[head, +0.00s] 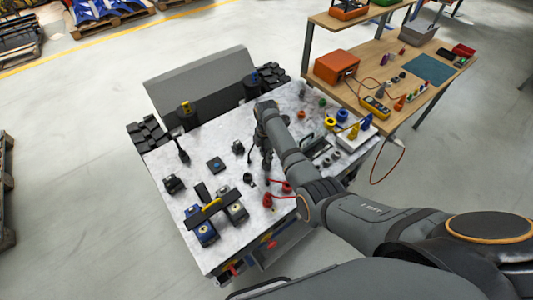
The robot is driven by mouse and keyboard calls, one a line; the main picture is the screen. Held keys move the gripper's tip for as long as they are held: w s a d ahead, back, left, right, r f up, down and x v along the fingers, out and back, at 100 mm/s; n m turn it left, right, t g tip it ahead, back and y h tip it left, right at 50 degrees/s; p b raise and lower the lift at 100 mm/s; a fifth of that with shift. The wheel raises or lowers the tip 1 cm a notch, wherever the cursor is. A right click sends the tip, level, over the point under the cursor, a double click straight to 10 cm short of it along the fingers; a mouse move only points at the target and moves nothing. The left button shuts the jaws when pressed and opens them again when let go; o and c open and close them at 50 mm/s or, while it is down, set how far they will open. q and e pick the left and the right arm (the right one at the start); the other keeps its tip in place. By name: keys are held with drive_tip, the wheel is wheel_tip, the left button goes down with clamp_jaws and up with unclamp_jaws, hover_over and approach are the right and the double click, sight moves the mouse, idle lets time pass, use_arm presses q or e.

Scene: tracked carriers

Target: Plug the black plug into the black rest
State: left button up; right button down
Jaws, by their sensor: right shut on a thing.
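My right arm reaches in from the lower right over the grey work surface. My right gripper (266,160) points down near the middle of it, shut on a small dark thing at its fingertips, which looks like the black plug (267,180). The fingers hide much of it. A small dark round piece (249,178) sits just left of the fingertips; I cannot tell for sure whether it is the black rest. Another black piece (238,147) stands farther left and back. My left gripper is not in view.
Red plugs (267,199) with a red cable lie just in front of the gripper. Blue and grey blocks with a black bar (212,212) stand at front left. A white block with coloured pieces (352,133) is at right. A wooden bench (395,75) stands behind right.

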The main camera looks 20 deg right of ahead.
drive_tip(key=shift+f+b, duration=0.55)
drive_tip(key=shift+f, duration=0.45)
drive_tip(key=c, duration=1.1)
unclamp_jaws()
wheel_tip(320, 180, up, 12)
drive_tip(key=shift+r, duration=0.1)
